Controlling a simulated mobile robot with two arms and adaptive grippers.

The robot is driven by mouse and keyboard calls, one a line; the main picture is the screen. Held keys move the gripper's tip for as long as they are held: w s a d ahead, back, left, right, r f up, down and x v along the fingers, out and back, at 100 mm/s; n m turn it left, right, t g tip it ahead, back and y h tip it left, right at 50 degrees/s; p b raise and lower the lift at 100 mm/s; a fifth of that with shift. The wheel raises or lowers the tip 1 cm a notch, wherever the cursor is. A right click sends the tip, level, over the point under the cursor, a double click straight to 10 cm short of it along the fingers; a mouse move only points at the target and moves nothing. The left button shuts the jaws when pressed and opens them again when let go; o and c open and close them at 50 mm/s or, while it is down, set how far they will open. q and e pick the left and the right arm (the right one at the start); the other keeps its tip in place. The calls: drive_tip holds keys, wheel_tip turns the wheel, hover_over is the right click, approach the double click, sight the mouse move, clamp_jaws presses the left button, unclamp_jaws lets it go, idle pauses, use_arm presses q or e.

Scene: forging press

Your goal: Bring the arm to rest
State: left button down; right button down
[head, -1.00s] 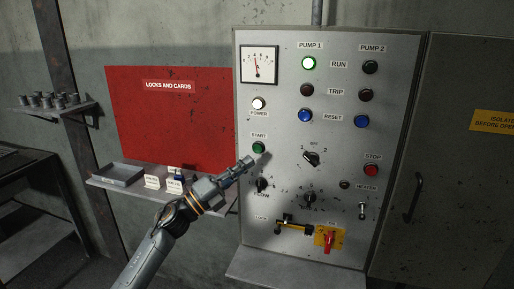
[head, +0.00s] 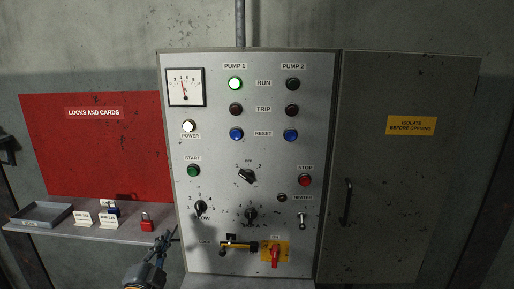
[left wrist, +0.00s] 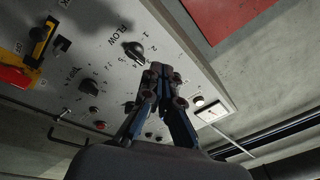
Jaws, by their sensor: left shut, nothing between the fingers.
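My left gripper (head: 173,234) is low in the head view, by the lower left edge of the grey control panel (head: 215,120). Its fingers are closed together and hold nothing. In the left wrist view the closed fingers (left wrist: 162,75) point up the picture, with the panel (left wrist: 90,45) behind them and the FLOW knob (left wrist: 134,52) just left of the tips. I cannot tell the exact gap to the panel, and no contact shows. My right gripper is in neither view.
The green PUMP 1 run lamp (head: 235,84) and white POWER lamp (head: 189,126) are lit. A red switch handle (head: 275,257) and a yellow-black lever (head: 240,247) sit low on the panel. A shelf (head: 130,236) on the left carries a tray (head: 40,215) and a red padlock (head: 147,221).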

use_arm(q)
drive_tip(key=s+f+n+g+y, duration=0.3)
drive_tip(key=s+f+n+g, duration=0.55)
drive_tip(key=s+f, duration=0.85)
drive_tip(key=s+d+f+n+g+h, duration=0.1)
drive_tip(key=s+d+f+g, duration=0.2)
drive_tip(key=s, duration=0.7)
drive_tip(key=s+d+f+n+g+h, duration=0.1)
drive_tip(key=s+f+g, duration=0.3)
drive_tip(key=s, duration=0.5)
wheel_tip(320, 180, down, 25)
drive_tip(key=s+g, duration=0.2)
drive_tip(key=s+a+f+g, duration=0.1)
drive_tip(key=s+a+f, duration=0.1)
drive_tip(key=s+f, duration=1.3)
drive_tip(key=shift+s+a+f, duration=0.35)
drive_tip(key=shift+s, duration=0.1)
drive_tip(key=shift+g, duration=0.25)
